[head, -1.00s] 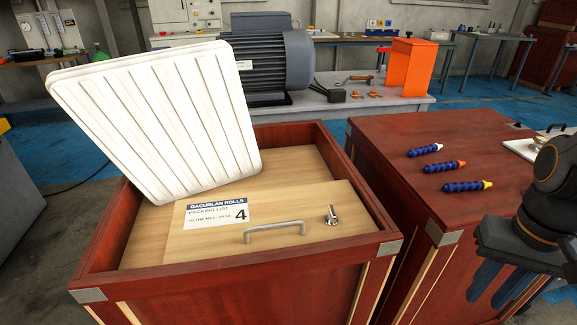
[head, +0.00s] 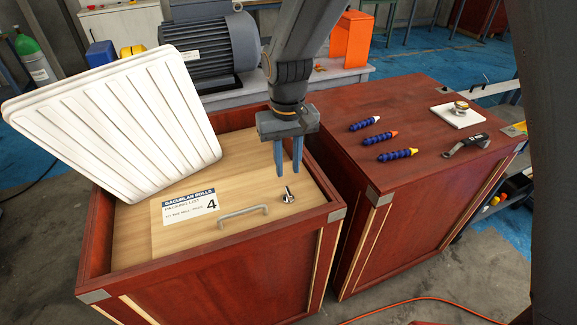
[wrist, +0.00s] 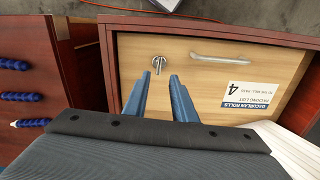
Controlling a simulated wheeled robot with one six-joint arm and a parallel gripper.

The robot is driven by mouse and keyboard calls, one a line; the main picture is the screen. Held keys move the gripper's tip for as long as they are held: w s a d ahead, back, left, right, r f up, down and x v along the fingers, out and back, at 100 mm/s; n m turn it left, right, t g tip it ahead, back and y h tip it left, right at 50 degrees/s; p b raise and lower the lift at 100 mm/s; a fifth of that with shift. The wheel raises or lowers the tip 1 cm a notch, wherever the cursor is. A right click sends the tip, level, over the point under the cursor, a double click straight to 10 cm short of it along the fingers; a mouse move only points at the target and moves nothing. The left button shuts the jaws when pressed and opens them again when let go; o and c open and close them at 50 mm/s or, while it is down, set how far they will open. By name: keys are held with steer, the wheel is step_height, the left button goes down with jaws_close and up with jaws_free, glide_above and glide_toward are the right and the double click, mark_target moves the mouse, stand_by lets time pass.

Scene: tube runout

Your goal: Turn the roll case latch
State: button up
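The roll case (head: 318,213) is a red-brown wooden box with a light wood lid (head: 175,236) inside its rim. The latch (head: 288,196) is a small metal turn-piece at the lid's right side, near the bar handle (head: 243,212). It also shows in the wrist view (wrist: 158,64), just beyond my fingertips. My gripper (head: 288,172) points down above the lid, close to the latch and seemingly apart from it. Its two blue fingers are open with nothing between them in the wrist view (wrist: 162,78).
A white ribbed panel (head: 115,125) leans over the case's left part. A packing label (head: 190,205) lies on the lid. A second red case (head: 430,120) at right carries several blue segmented pieces (head: 390,137), a tool (head: 467,145) and a white plate (head: 457,115). A grey motor (head: 212,50) stands behind.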

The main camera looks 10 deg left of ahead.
mark_target(288, 191)
step_height(288, 191, down, 8)
steer(key=b, duration=0.7)
steer(key=shift+w+d, duration=0.1)
steer(key=shift+w, duration=0.05)
steer(key=shift+r+p, duration=0.2)
steer(key=shift+p, duration=0.1)
steer(key=shift+f, duration=0.1)
jaws_close()
